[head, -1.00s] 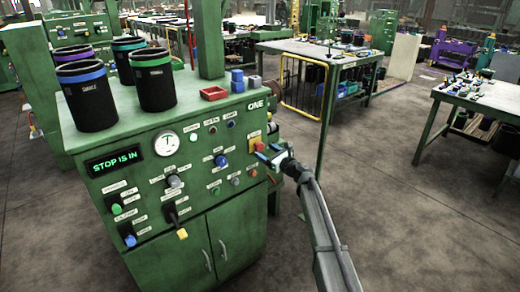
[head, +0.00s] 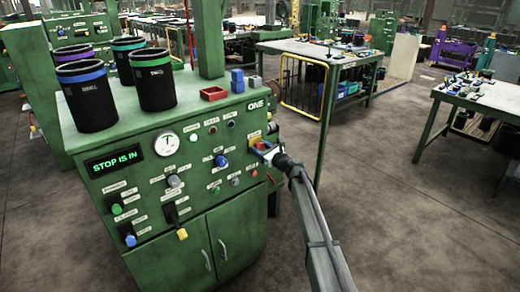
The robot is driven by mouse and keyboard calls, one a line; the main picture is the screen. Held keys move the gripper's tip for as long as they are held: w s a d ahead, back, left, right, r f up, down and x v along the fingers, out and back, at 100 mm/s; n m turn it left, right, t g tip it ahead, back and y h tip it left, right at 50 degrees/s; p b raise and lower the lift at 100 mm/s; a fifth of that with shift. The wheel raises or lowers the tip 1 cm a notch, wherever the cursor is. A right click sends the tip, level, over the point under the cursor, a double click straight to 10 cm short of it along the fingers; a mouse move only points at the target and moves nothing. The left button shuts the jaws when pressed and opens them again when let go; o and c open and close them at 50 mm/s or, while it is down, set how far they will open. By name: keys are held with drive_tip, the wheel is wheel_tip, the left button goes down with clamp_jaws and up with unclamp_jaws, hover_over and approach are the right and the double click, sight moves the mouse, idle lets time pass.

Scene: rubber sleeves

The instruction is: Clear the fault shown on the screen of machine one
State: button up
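Machine one (head: 190,200) is a green cabinet marked "ONE" (head: 255,104). Its dark screen (head: 115,161) reads "STOP IS IN" in green letters. At the right end of its panel is a yellow plate (head: 254,137) with a red button (head: 260,145), partly hidden by my gripper.
The panel also holds a white gauge (head: 167,144), a blue knob (head: 221,161), a green button (head: 117,209) and a yellow-tipped lever (head: 182,234). Black sleeves (head: 153,82), a red tray (head: 213,93) and blue blocks (head: 237,80) stand on top.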

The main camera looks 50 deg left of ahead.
clamp_jaws()
drive_tip(key=shift+s+d, duration=0.1)
drive_tip(key=shift+d, duration=0.85)
drive_tip(key=shift+o, duration=2.4)
unclamp_jaws()
drive_tip(key=d, duration=1.3)
drive_tip(key=shift+w+d, duration=0.3)
drive_tip(key=shift+d, duration=0.1)
